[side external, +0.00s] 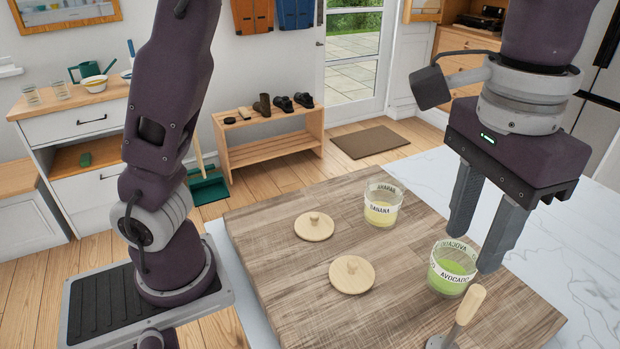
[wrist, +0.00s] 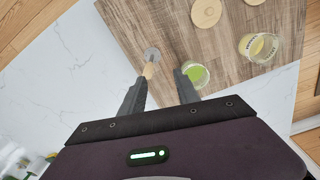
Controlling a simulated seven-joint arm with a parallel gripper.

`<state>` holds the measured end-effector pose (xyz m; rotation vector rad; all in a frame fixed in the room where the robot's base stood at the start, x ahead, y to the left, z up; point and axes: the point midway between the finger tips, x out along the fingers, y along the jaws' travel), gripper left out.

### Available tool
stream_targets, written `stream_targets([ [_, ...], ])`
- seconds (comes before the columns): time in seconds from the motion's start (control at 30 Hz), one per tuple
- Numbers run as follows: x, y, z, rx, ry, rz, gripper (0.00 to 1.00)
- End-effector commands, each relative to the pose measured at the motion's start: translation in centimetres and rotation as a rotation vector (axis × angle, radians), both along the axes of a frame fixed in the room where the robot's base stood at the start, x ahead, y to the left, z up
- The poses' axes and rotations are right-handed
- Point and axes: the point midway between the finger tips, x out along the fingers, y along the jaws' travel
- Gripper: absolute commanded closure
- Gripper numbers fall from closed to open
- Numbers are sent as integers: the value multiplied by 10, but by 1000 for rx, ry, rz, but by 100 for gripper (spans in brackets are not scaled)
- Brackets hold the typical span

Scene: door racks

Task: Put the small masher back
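The small masher has a light wooden handle (side external: 469,306) and a metal head, at the lower edge of the side view, where its lower end is cut off. In the wrist view, the masher (wrist: 150,61) shows a round metal head on the wooden board, with its handle pointing toward my gripper. My gripper (side external: 475,249) is open and empty, above the board's right side. In the wrist view, the gripper's fingers (wrist: 161,89) are spread, and the handle end lies near the left fingertip. I cannot tell whether they touch.
A glass jar of green avocado mash (side external: 452,270) stands close to the fingers. A banana jar (side external: 382,207) stands farther back on the board (side external: 300,285). Two round wooden lids (side external: 314,227) (side external: 351,275) lie to the left. The white marble counter (side external: 580,255) is clear at right.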

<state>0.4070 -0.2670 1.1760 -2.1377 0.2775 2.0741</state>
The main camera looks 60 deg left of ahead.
Motion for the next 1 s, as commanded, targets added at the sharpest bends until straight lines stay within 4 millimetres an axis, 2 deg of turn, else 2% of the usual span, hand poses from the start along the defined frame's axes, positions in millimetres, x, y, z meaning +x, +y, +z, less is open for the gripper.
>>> stream_targets([
  [0.03, -3, 30, 15, -27, -32, 34, 62],
  [0.07, -8, 50, 23, -44, -56, 51, 62],
  [0.1, -18, 78, 32, -65, -94, 77, 62],
  [0.17, -39, 118, 38, -87, -159, 113, 62],
  [0.2, -55, 142, 38, -94, -206, 136, 62],
  [0.23, -68, 158, 36, -97, -242, 152, 62],
  [0.33, -109, 194, 18, -81, -350, 197, 62],
  [0.4, -130, 208, 3, -62, -405, 218, 62],
  [0.53, -148, 219, -15, -37, -456, 238, 62],
  [1.0, -150, 220, -18, -34, -459, 238, 62],
])
